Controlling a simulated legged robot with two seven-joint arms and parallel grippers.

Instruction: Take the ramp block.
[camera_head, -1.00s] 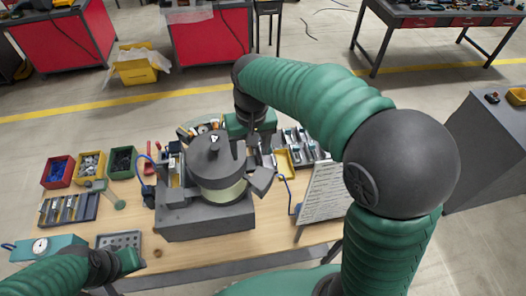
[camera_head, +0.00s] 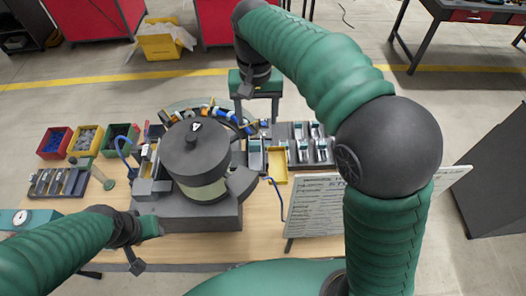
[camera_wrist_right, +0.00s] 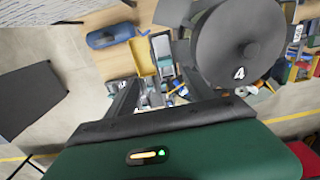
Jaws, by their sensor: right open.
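I cannot tell for certain which part is the ramp block. A dark angled block (camera_head: 242,183) sticks out at the right side of the bowl feeder (camera_head: 193,155) in the head view. The feeder's round lid, marked 4, shows in the right wrist view (camera_wrist_right: 238,47). My right gripper (camera_head: 246,93) is beyond the feeder, toward the table's far edge. In the right wrist view its two dark fingers (camera_wrist_right: 160,95) are apart, with nothing seen held between them. My left gripper (camera_head: 140,258) is at the table's front left; its jaws are too unclear to read.
A yellow tray (camera_head: 277,166) and grey part holders (camera_head: 312,150) stand right of the feeder. A printed board (camera_head: 320,207) stands at the front right. Red, yellow and green bins (camera_head: 85,141) stand at the left. The front middle of the table is clear.

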